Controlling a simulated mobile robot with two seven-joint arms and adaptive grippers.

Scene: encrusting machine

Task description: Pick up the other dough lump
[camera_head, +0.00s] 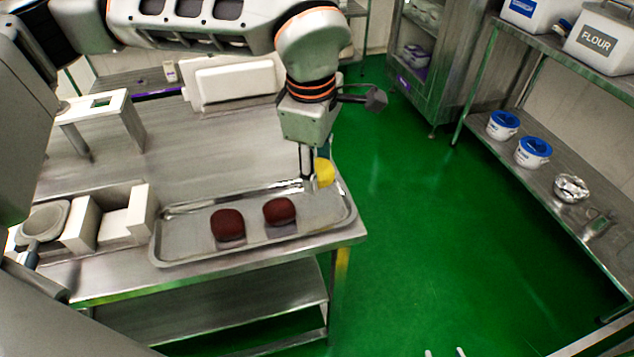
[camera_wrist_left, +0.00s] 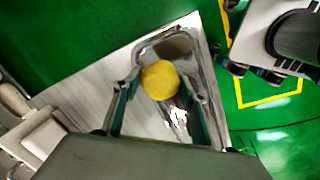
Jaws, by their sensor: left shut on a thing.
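A yellow dough lump (camera_head: 325,172) is at the far right end of the metal tray (camera_head: 170,258). My left gripper (camera_head: 308,183) points down there and is shut on the lump, partly covering it. The left wrist view shows the yellow lump (camera_wrist_left: 160,80) between the two fingers, over the tray's end. Whether it touches the tray I cannot tell. Two dark red-brown lumps (camera_head: 228,225) (camera_head: 279,211) sit apart in the tray's middle. My right gripper (camera_head: 443,353) shows only its two pale fingertips, spread apart and empty, at the bottom edge of the head view.
The tray lies along the front of a steel table (camera_head: 190,165). White machine parts (camera_head: 110,222) and a white stand (camera_head: 97,105) are on its left. At right a steel shelf holds blue-lidded tubs (camera_head: 533,152) and a flour bin (camera_head: 603,40). Green floor between is clear.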

